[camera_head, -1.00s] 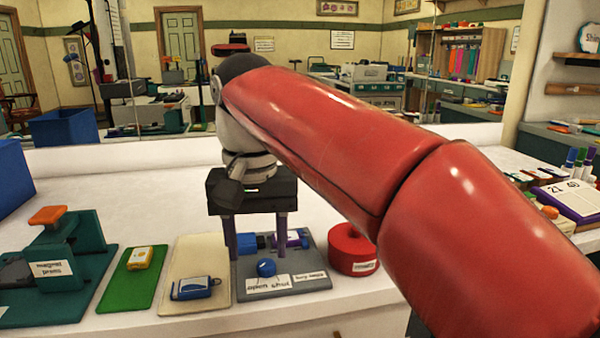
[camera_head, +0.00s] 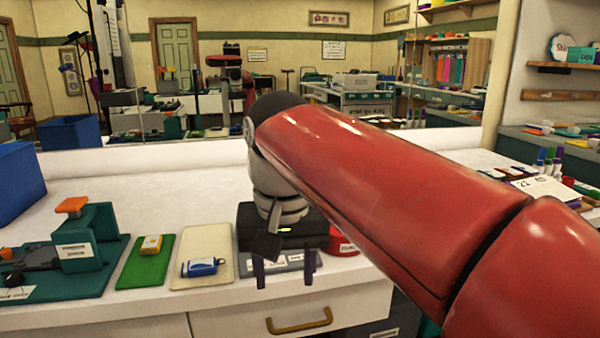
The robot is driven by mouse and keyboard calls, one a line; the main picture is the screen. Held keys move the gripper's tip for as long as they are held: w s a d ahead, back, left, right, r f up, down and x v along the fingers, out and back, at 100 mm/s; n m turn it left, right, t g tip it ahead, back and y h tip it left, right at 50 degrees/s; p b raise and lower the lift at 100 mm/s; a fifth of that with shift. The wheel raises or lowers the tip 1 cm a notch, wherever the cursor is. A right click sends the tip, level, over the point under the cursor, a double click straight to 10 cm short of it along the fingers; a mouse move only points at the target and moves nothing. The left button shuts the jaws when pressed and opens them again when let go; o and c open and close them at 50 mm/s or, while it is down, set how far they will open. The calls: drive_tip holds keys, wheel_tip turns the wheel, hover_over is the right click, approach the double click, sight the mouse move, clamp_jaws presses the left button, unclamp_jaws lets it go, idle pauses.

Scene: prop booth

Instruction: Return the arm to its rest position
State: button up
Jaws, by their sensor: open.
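My gripper (camera_head: 284,270) hangs at the end of my red arm, over the front edge of the counter (camera_head: 130,190). Its two purple fingers point down and stand apart, with nothing seen between them. Behind the fingers lies a grey labelled board (camera_head: 297,261), mostly hidden by the gripper. A red round thing (camera_head: 343,245) shows just right of the gripper, partly covered by my arm.
Left of the gripper are a cream board (camera_head: 218,238) with a blue item (camera_head: 202,267), a green board (camera_head: 131,272) with a yellow item (camera_head: 151,245), and a teal magnet press (camera_head: 85,240). A drawer handle (camera_head: 300,320) is below.

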drive_tip(key=s+d+f+t, duration=0.2)
drive_tip(key=s+d+f, duration=0.2)
drive_tip(key=d+f, duration=0.3)
drive_tip(key=s+d+f+m+t, duration=0.1)
drive_tip(key=s+d+f+t, duration=0.1)
drive_tip(key=s+d+f, duration=0.3)
drive_tip(key=d+f, duration=0.3)
drive_tip(key=d, duration=0.2)
drive_tip(key=shift+d, duration=0.25)
